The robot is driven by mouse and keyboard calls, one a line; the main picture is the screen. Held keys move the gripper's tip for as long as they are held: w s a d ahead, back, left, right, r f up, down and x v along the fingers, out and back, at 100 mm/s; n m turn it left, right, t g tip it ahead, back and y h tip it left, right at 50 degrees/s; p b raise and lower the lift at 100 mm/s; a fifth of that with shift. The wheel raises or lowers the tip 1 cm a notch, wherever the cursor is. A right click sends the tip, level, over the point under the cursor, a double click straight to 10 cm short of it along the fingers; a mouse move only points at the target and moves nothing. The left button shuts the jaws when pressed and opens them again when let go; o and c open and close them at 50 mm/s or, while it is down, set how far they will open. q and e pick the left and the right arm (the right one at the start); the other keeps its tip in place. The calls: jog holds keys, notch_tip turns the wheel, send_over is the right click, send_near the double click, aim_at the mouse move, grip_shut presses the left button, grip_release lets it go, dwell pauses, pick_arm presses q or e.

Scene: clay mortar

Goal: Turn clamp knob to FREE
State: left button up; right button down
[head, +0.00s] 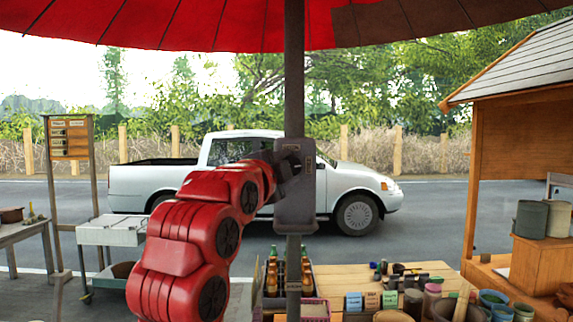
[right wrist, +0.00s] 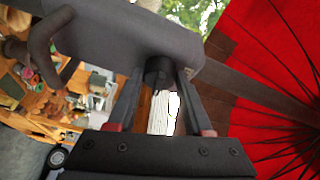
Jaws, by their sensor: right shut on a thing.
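The grey clamp housing (head: 296,200) is fixed on the umbrella pole in the middle of the head view. My red right arm reaches up to it, and my right gripper (head: 288,166) is at the upper part of its face. In the right wrist view the dark clamp knob (right wrist: 159,66) stands out from the housing. The two fingers of my right gripper (right wrist: 163,80) close in on it from both sides, shut on it. Small labels by the knob are too small to read, so its setting cannot be told. My left gripper is not in view.
The red umbrella canopy (head: 190,22) spreads overhead on the dark pole (head: 294,90). Below stands a wooden table (head: 345,275) with bottles, tins and pots. A bent grey handle (right wrist: 42,50) sticks out near the housing. A white pickup (head: 150,180) is on the road behind.

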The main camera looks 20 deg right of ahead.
jog(key=shift+r+m+p, duration=0.15)
jog(key=shift+m+p, duration=0.15)
jog(key=shift+m, duration=0.5)
jog(key=shift+g, duration=0.3)
jog(key=shift+c, duration=1.6)
grip_release()
jog(key=shift+d, duration=0.1)
jog(key=b+v, duration=0.6)
jog(key=v, duration=1.1)
jog(key=shift+s, duration=0.25)
